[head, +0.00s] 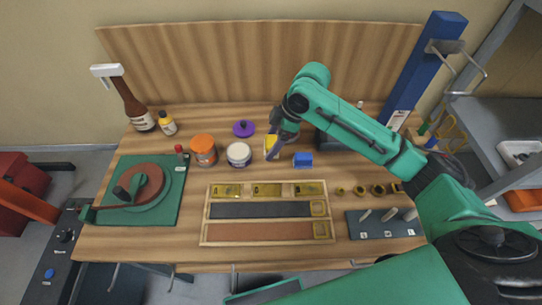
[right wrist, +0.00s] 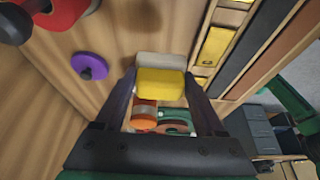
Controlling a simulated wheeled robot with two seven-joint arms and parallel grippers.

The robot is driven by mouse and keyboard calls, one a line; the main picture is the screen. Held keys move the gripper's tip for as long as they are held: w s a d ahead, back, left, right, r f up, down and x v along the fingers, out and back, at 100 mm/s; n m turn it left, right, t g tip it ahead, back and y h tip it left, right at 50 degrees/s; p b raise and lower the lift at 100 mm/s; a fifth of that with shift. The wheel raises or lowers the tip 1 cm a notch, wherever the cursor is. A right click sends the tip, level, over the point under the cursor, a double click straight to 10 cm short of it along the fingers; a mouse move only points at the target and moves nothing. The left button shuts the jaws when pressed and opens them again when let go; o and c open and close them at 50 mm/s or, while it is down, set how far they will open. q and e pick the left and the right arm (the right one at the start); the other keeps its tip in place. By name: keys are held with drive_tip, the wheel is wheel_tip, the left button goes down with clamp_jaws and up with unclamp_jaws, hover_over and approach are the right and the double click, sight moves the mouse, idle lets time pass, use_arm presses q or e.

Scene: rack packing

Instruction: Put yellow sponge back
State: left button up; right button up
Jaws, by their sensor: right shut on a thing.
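The yellow sponge (right wrist: 160,83) is between the fingers of my right gripper (right wrist: 163,95) in the right wrist view. In the head view my right gripper (head: 272,150) is shut on the sponge (head: 271,142), over the table between a white-lidded jar and a blue block. The fingers partly hide the sponge in the head view. A pale piece lies against the sponge's far side in the right wrist view; I cannot tell whether it belongs to it. My left gripper is not in view.
The white-lidded jar (head: 239,154), orange-lidded jar (head: 203,150) and purple knob (head: 243,128) stand left of my right gripper. A wooden rack (head: 205,222) with yellow, dark and brown strips lies in front. A pegged block (head: 385,232) is front right.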

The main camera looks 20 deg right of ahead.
sight(269, 165)
drive_tip(key=f, duration=0.6)
drive_tip(key=shift+d+f+p, duration=0.25)
drive_tip(key=shift+d+p, duration=0.15)
drive_tip(key=shift+a+f, duration=0.15)
drive_tip(key=shift+f, duration=0.2)
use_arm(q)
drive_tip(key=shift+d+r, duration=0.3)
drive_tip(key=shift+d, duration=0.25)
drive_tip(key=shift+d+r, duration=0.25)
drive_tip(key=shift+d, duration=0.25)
use_arm(e)
drive_tip(key=shift+f, duration=0.1)
drive_tip(key=o, duration=1.2)
drive_tip(key=shift+c, duration=0.2)
drive_tip(key=shift+r, duration=0.2)
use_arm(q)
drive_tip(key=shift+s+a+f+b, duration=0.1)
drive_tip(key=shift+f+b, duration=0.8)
use_arm(e)
drive_tip(key=v, duration=1.2)
